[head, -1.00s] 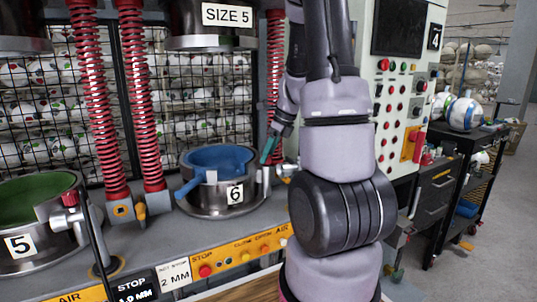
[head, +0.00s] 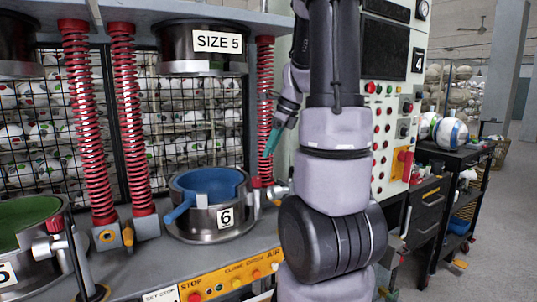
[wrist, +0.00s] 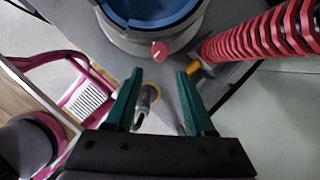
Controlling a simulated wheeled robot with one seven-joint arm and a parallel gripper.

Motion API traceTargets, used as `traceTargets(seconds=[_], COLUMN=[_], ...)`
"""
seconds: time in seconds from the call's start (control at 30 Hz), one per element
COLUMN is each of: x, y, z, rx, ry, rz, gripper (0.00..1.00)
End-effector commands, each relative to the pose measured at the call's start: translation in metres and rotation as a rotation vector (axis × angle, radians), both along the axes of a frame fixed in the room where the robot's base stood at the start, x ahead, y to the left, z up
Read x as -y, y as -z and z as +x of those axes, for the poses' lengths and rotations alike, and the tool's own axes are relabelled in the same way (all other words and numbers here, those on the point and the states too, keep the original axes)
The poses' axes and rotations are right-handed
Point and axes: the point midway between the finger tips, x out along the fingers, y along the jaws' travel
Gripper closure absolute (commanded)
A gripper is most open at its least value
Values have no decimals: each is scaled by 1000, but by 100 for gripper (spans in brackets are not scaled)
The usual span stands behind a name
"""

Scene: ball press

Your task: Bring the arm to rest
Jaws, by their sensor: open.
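My gripper (wrist: 157,95) is open and empty in the wrist view, with its two green fingers apart. In the head view my gripper (head: 272,143) hangs to the right of press pot 6 and in front of the right red spring, and my arm hides part of it. Press pot 6 (head: 232,219) is a steel pot with a blue inside and a blue handle on its left. Its steel side also shows at the top of the wrist view (wrist: 130,38), beyond the fingertips.
The control panel (head: 384,140) stands right of my arm. A black cart (head: 430,195) with balls stands further right. Red springs (head: 82,120) and a green-lined pot (head: 28,215) are at left. A pink-framed chair (wrist: 88,95) shows in the wrist view. Floor is open at far right.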

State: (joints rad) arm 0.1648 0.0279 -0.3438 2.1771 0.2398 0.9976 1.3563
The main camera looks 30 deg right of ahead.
Motion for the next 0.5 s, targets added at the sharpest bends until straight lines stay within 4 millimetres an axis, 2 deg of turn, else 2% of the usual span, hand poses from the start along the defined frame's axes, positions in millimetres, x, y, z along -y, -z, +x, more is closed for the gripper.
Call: traceTargets(seconds=[0.4,0.5], x=[0,-6], y=[0,-5], z=[0,-3], rx=[0,21], ry=[-2,-46], rz=[-1,-14], gripper=[46,46])
